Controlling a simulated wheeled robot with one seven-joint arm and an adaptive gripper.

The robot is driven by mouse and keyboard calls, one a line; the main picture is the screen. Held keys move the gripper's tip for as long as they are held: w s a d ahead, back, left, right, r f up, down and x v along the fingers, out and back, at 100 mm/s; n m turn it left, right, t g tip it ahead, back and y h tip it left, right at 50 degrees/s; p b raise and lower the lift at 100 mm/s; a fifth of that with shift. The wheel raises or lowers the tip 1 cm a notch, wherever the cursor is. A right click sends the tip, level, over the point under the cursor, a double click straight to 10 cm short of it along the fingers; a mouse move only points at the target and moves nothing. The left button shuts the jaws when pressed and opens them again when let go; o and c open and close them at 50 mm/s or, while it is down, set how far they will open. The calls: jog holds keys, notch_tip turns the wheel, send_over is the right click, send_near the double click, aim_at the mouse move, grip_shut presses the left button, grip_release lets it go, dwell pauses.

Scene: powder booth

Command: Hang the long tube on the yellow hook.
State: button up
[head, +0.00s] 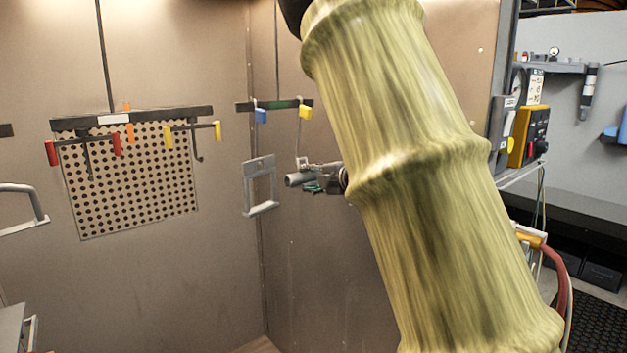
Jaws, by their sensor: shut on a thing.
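My gripper (322,181) shows in the head view at centre, partly hidden behind my thick yellow-green arm. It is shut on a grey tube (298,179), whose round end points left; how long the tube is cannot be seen. A yellow tag (305,112) sits above it on the right wall's rail, with a thin wire hook hanging down close to the gripper. Whether the tube touches that hook I cannot tell. On the left wall, a bar with yellow ends (190,131) and a dark hook (199,157) also shows.
A blue tag (261,116) sits left of the yellow one, above a grey rectangular frame (247,186). A perforated panel (135,190) and a red-ended bar (82,147) hang on the left wall. A yellow control box (529,136) stands at right. The lower corner looks clear.

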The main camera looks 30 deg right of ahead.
jog(key=shift+w+a+r, duration=0.1)
jog(key=shift+w+r, duration=0.15)
jog(key=shift+w, duration=0.3)
jog(key=shift+w+a+r, duration=0.1)
jog(key=shift+w+r, duration=0.15)
jog(key=shift+w, duration=0.3)
dwell(2.2)
jog(key=shift+s+a+f+b, duration=0.1)
jog(key=shift+f+b, duration=0.3)
jog(key=shift+f, duration=0.25)
jog(key=shift+f, duration=0.2)
jog(key=shift+w+f, duration=0.2)
jog(key=shift+w, duration=0.1)
grip_shut()
jog(key=shift+s, duration=0.25)
jog(key=o, duration=1.2)
grip_release()
jog(key=shift+d, duration=0.2)
jog(key=shift+o, duration=1)
jog(key=shift+w, duration=0.15)
